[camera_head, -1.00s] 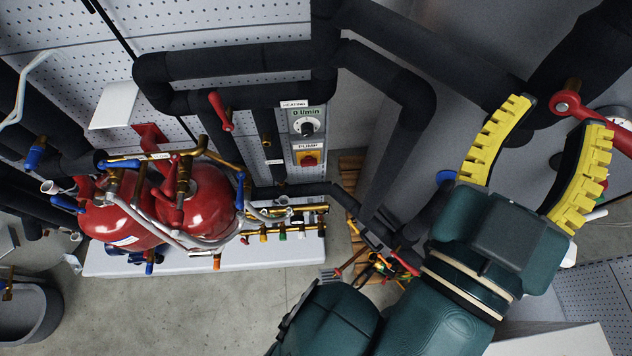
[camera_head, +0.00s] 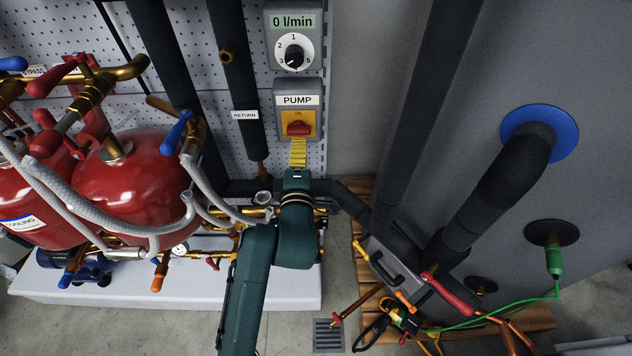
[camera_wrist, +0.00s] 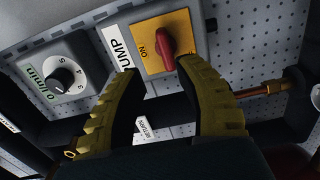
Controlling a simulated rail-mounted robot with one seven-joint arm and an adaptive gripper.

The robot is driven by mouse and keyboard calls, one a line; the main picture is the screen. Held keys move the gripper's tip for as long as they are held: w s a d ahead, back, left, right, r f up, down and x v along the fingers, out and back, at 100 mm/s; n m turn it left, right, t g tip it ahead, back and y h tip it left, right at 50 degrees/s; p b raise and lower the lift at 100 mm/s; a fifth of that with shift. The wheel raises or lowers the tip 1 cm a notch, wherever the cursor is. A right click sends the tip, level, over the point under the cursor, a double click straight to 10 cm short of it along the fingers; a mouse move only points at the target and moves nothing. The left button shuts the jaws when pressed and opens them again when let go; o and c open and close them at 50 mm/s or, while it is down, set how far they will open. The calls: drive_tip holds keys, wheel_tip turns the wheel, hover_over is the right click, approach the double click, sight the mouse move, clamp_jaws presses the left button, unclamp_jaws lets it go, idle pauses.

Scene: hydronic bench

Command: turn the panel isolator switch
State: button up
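The panel isolator switch (camera_head: 299,128) is a red knob on a yellow plate, in a grey box labelled PUMP. In the wrist view the red knob (camera_wrist: 168,45) stands near the top, with ON marked beside it. My gripper (camera_head: 298,150) is just below the switch in the head view, its yellow fingers pointing up at the box. In the wrist view my gripper (camera_wrist: 158,68) is open, with a wide gap between its two fingers. The right fingertip appears close to the knob; I cannot tell whether it touches. Nothing is between the fingers.
A flow dial (camera_head: 294,52) reading 0 l/min sits above the PUMP box. A black RETURN pipe (camera_head: 235,90) runs to the left. Red tanks (camera_head: 135,185) stand further left. A grey wall and a thick black pipe (camera_head: 425,110) are to the right.

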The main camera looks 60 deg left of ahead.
sight(298, 134)
drive_tip(key=x, duration=0.2)
drive_tip(key=b+x, duration=0.1)
drive_tip(key=x, duration=0.2)
drive_tip(key=f+b+x, duration=0.1)
drive_tip(key=x, duration=0.1)
drive_tip(key=shift+s+a+f, duration=0.1)
drive_tip(key=shift+a, duration=0.25)
drive_tip(key=shift+a+b, duration=0.35)
drive_tip(key=shift+r, duration=0.2)
clamp_jaws()
drive_tip(key=m, duration=0.3)
drive_tip(key=shift+d, duration=0.1)
drive_tip(key=m, duration=0.4)
drive_tip(key=shift+m, duration=0.3)
drive_tip(key=m, duration=0.9)
drive_tip(key=shift+f+m, duration=0.1)
drive_tip(key=shift+m, duration=0.3)
drive_tip(key=shift+o, duration=0.8)
unclamp_jaws()
